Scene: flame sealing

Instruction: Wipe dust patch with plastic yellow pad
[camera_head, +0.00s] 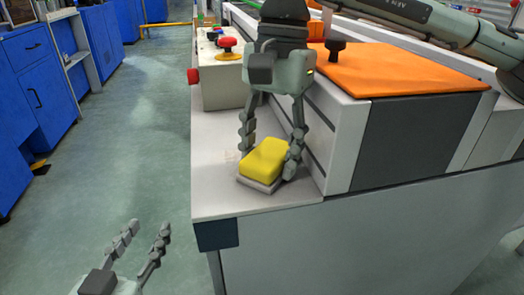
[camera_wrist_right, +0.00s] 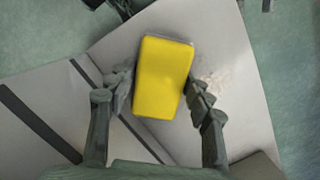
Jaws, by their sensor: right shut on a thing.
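The yellow pad (camera_head: 264,158) has a grey underside and is near the front corner of the white ledge (camera_head: 215,188). My right gripper (camera_head: 270,160) reaches down from above and is shut on the pad, with one finger at each side. The pad also shows between the fingers in the right wrist view (camera_wrist_right: 164,75). The dust patch (camera_wrist_right: 216,80) is a faint brownish smear on the ledge, beside the right-hand finger in the wrist view. I cannot tell if the pad touches the ledge. My left gripper (camera_head: 143,238) is open and empty at the lower left, above the floor.
A machine body with an orange top (camera_head: 410,72) borders the ledge on the right. A control box with a red button (camera_head: 227,44) stands behind the ledge. Blue cabinets (camera_head: 25,85) line the left. The green floor between is clear.

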